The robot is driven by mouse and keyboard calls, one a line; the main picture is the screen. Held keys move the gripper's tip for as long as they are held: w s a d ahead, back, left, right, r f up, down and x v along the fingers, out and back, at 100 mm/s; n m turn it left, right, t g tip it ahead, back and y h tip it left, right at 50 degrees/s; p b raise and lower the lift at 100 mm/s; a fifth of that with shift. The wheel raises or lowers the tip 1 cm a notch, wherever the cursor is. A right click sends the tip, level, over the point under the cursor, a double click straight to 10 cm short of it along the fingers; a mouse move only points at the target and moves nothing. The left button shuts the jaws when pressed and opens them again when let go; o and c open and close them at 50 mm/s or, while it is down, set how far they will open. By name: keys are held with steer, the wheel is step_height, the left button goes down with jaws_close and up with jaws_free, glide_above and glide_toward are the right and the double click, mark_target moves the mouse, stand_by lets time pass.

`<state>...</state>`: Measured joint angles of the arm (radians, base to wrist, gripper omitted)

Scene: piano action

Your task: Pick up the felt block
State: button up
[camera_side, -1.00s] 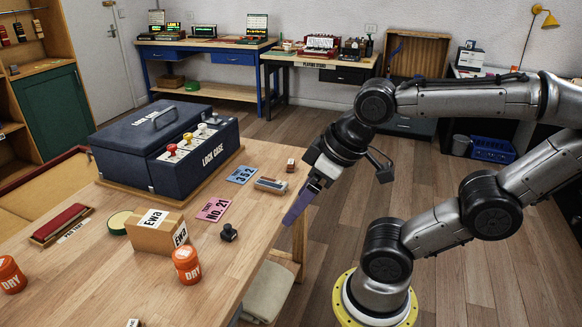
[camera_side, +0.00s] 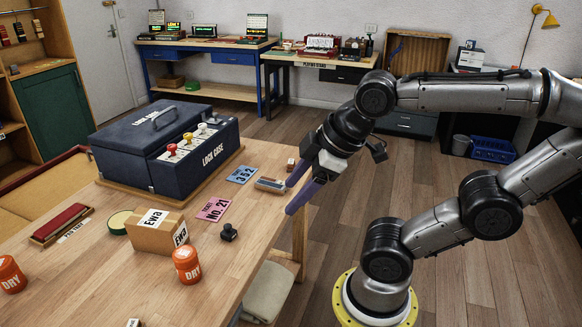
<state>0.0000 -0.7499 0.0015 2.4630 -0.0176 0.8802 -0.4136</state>
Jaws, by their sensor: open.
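A long red pad on a dark base (camera_side: 61,224) lies at the far left and also looks felt-like; I cannot tell for sure which is meant. My gripper (camera_side: 291,198) has two purple fingers spread apart, with nothing between them. It hangs at the table's right edge, just right of the small block. One fingertip appears very close to the block; I cannot tell if they touch.
A dark blue lock case (camera_side: 125,163) stands behind on the wooden table (camera_side: 215,270). A pink card (camera_side: 213,209), a blue card (camera_side: 242,175), a black stamp (camera_side: 228,232), a cardboard box (camera_side: 154,236) and an orange jar (camera_side: 186,265) lie around.

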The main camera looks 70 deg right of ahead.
steer(key=w+d+r+n+t+h, duration=0.1)
steer(key=w+d+r+n, duration=0.1)
steer(key=w+r+n, duration=0.45)
steer(key=w+d+n+g+h, duration=0.25)
steer(key=w+d+n, duration=0.75)
steer(key=w+d, duration=0.75)
steer(key=g, duration=0.4)
glide_above(291, 162)
steer(key=s+a, duration=0.1)
steer(key=a, duration=0.1)
step_height(291, 162, down, 27)
steer(key=shift+m+h, duration=0.35)
steer(key=shift+w+x, duration=0.15)
steer(key=shift+x, duration=1.3)
steer(key=shift+w+x, duration=0.2)
steer(key=shift+x, duration=1.3)
steer(key=shift+a, duration=0.2)
